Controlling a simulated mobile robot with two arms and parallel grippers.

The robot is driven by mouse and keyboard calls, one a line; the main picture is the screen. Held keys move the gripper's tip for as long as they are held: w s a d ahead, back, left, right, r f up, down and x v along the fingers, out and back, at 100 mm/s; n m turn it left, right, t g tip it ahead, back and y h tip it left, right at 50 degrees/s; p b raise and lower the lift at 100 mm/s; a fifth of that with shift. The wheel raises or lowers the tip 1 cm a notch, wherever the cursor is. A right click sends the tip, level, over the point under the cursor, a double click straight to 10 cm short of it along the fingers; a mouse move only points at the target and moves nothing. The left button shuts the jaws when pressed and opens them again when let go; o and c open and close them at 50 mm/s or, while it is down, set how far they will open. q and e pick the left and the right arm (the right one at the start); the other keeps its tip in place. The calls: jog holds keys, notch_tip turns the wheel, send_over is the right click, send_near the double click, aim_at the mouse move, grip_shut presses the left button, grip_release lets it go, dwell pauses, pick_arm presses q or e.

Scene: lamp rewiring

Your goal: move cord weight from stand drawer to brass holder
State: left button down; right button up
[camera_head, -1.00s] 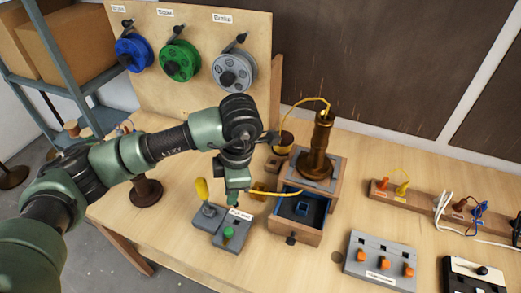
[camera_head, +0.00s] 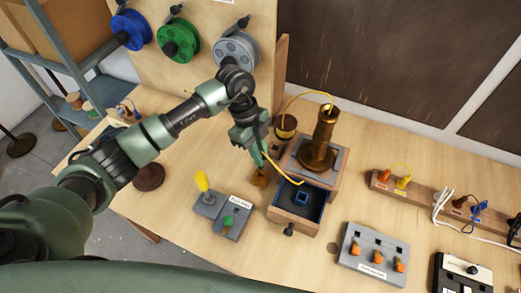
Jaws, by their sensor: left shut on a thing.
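My left gripper (camera_head: 261,158) is shut, just above the small brass holder (camera_head: 260,178) on the table. What it grips is hidden by its fingers, apparently the cord weight. A blue square fitting (camera_head: 301,198) sits in the drawer. The lamp stand (camera_head: 335,175) carries a brown lamp column (camera_head: 321,140). I cannot tell whether the gripper touches the holder. My right gripper is not in view.
A grey box with orange switches (camera_head: 372,252) is at right. A peg rail (camera_head: 430,194) and wire spools (camera_head: 181,41) stand farther back.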

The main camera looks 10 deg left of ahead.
pick_arm(q)
jog(key=shift+f+b, duration=0.35)
jog(key=shift+f, duration=0.15)
notch_tip(320, 180, down, 3)
jog(key=b, duration=0.3)
jog(key=shift+f, duration=0.2)
jog(key=shift+f+b, duration=0.4)
jog(key=shift+f, duration=0.45)
jog(key=shift+f, duration=0.5)
dwell(0.6)
jog(key=c, duration=1.4)
grip_release()
jog(key=shift+o, duration=0.2)
